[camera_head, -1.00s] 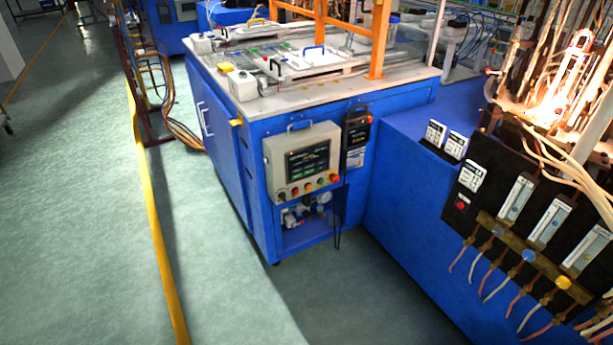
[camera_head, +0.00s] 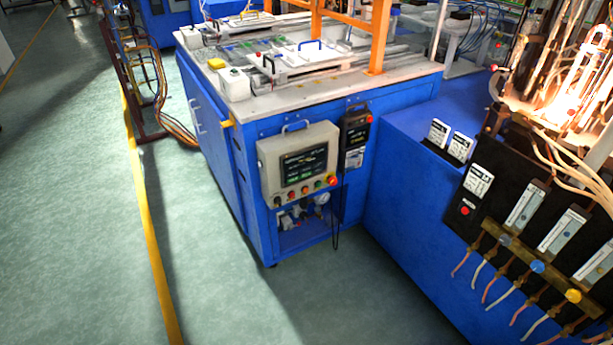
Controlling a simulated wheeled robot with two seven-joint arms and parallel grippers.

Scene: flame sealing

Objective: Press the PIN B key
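No key marked PIN B can be read at this distance. A grey control box (camera_head: 268,165) with a dark screen (camera_head: 304,166) hangs on the front of the blue cabinet (camera_head: 225,160). A row of small coloured buttons (camera_head: 305,189) runs below the screen, with a larger red button (camera_head: 332,181) at its right end. A black handheld-like unit (camera_head: 354,130) with a small display and a red knob is mounted to the right of the box. Neither of my grippers shows in the head view.
A blue bench (camera_head: 405,135) juts out at right, with a black panel of flow meters (camera_head: 525,205), hoses and glowing burners (camera_head: 570,105). Orange posts (camera_head: 379,40) rise from the cabinet top. Green floor (camera_head: 215,270) is open in front, crossed by a yellow strip (camera_head: 147,215).

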